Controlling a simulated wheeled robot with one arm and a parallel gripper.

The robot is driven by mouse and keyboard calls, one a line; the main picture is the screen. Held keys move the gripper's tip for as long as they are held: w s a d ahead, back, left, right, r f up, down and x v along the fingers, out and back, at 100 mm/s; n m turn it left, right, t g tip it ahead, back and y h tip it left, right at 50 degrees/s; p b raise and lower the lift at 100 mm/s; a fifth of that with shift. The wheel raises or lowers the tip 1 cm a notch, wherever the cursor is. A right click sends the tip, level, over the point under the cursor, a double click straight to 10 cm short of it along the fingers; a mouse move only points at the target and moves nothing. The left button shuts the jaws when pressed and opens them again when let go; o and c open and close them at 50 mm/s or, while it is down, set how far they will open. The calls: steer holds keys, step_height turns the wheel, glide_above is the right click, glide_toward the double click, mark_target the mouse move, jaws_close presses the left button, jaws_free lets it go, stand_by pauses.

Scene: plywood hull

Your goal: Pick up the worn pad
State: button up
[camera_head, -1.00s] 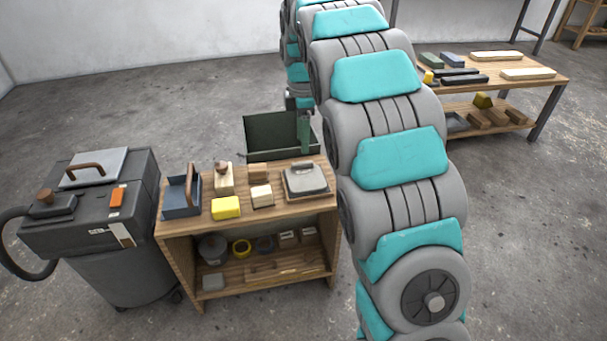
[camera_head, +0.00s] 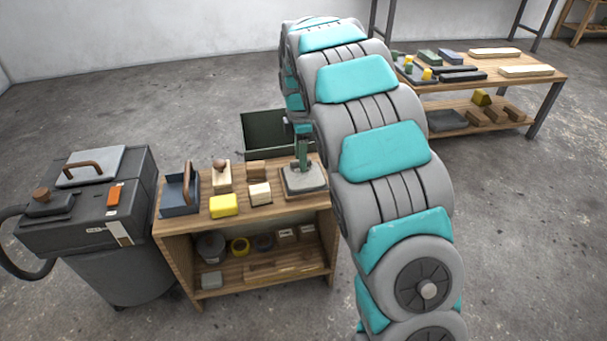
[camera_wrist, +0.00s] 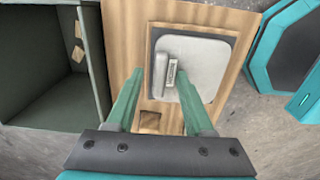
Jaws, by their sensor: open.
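The likely worn pad (camera_head: 312,181) is a light grey rounded square on a dark tray at the right end of the wooden bench. In the wrist view the pad (camera_wrist: 208,58) shows a raised grip bar and a small label. My gripper (camera_wrist: 160,74) is open, its green fingers pointing at the pad, with the bar between the fingertips in the picture. In the head view my gripper (camera_head: 300,167) is over the pad and hides part of it. I cannot tell whether the fingers touch it.
A dark green open bin (camera_head: 262,124) stands behind the bench. A dark vacuum (camera_head: 95,220) stands left.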

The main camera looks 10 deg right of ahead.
jaws_close()
stand_by(0.4)
steer(key=shift+r, duration=0.15)
steer(key=shift+r, duration=1.6)
steer(key=s+a+r, duration=0.1)
steer(key=s, duration=1.5)
steer(key=shift+r, duration=0.3)
steer(key=c, duration=0.6)
jaws_free()
jaws_close()
